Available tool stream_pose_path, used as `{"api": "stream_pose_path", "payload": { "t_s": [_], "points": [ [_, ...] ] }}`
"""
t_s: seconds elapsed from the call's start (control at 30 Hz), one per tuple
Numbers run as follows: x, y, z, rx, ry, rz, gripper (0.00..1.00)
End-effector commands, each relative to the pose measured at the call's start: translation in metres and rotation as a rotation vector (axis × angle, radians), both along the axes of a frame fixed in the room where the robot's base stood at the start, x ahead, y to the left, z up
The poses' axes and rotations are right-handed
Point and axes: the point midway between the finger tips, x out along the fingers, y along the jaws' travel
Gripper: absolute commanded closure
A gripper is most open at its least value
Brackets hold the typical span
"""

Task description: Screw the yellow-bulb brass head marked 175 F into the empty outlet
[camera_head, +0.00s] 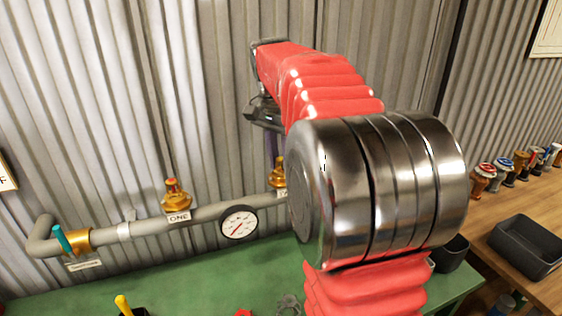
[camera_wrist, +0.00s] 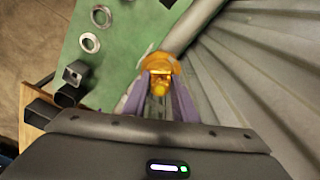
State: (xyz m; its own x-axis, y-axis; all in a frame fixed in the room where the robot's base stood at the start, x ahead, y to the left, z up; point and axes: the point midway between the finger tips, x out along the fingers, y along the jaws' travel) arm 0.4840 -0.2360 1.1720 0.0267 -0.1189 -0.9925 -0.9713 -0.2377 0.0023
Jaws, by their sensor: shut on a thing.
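In the wrist view my gripper (camera_wrist: 160,80) has its two purple-grey fingers shut on a brass head (camera_wrist: 160,88) at the pipe. A wider brass fitting (camera_wrist: 161,64) shows just beyond the fingertips. In the head view my gripper (camera_head: 270,150) points down from above at a brass piece (camera_head: 278,172) on the pipe, right of the gauge. My arm hides much of this spot. I cannot read a marking or make out the bulb colour, nor tell how far the held head is seated.
The grey pipe (camera_head: 205,214) carries a red-bulb brass head (camera_head: 175,195) over the label ONE, a gauge (camera_head: 238,222) and a teal-handled valve (camera_head: 62,238). Several heads (camera_head: 483,176) line the wooden bench at right, beside a black tray (camera_head: 527,246). Metal rings (camera_wrist: 90,42) lie on the green bench.

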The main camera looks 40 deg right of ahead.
Motion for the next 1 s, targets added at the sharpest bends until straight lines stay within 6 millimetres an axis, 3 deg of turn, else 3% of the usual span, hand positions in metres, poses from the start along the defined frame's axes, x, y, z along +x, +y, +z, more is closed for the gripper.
{"api": "stream_pose_path", "payload": {
  "t_s": [0.23, 0.27, 0.53, 1.0],
  "points": [
    [-0.001, 0.000, -0.001, 0.001, 0.004, -0.183, 1.00],
    [-0.001, 0.000, -0.001, 0.001, 0.004, -0.187, 0.73],
    [0.000, 0.000, 0.000, 0.000, 0.002, -0.182, 0.54],
    [0.001, 0.001, 0.010, -0.001, -0.002, -0.179, 0.53]
  ]
}}
